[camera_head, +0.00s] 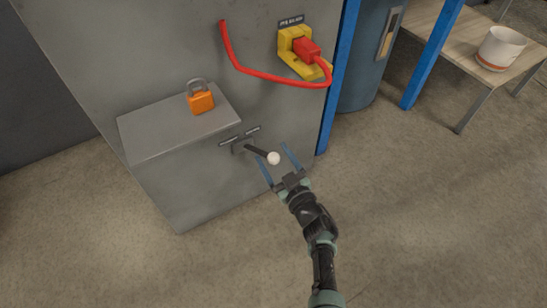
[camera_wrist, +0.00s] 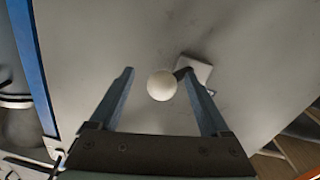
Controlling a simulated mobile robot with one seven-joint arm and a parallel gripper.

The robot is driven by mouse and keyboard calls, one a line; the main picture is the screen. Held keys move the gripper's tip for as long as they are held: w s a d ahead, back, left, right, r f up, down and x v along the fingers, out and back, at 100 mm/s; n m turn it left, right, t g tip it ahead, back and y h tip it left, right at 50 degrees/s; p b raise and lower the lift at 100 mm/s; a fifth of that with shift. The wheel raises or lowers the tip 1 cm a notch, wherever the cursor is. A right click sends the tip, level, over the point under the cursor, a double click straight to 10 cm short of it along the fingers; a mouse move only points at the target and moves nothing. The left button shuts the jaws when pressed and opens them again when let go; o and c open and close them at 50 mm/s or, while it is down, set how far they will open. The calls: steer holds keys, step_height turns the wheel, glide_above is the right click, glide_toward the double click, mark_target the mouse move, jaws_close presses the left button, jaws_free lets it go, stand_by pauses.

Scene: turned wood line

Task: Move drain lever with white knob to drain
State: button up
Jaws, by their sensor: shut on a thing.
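The drain lever (camera_head: 258,151) is a short dark rod on a grey bracket (camera_head: 240,146), on the front of the grey cabinet. It points out and slightly down to the right and ends in a round white knob (camera_head: 273,158). In the wrist view the white knob (camera_wrist: 161,86) lies between the fingertips, and the dark rod (camera_wrist: 182,73) runs behind the right fingertip to the bracket (camera_wrist: 195,72). The small label strips above the bracket are too small to read.
An orange padlock (camera_head: 201,101) sits on the cabinet's ledge (camera_head: 160,133). A red cable (camera_head: 270,77) hangs from a yellow socket (camera_head: 295,42) above. A blue post (camera_head: 338,75) stands right of the cabinet. A table (camera_head: 450,40) holds a white bucket (camera_head: 500,48). The floor in front is clear.

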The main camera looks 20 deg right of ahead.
steer(key=shift+w+d+r, duration=0.1)
steer(key=shift+d+r, duration=0.05)
steer(key=shift+r, duration=0.15)
steer(key=s+d+p, duration=0.2)
steer(key=s+p, duration=0.5)
steer(key=s, duration=0.6)
steer(key=shift+f, duration=0.3)
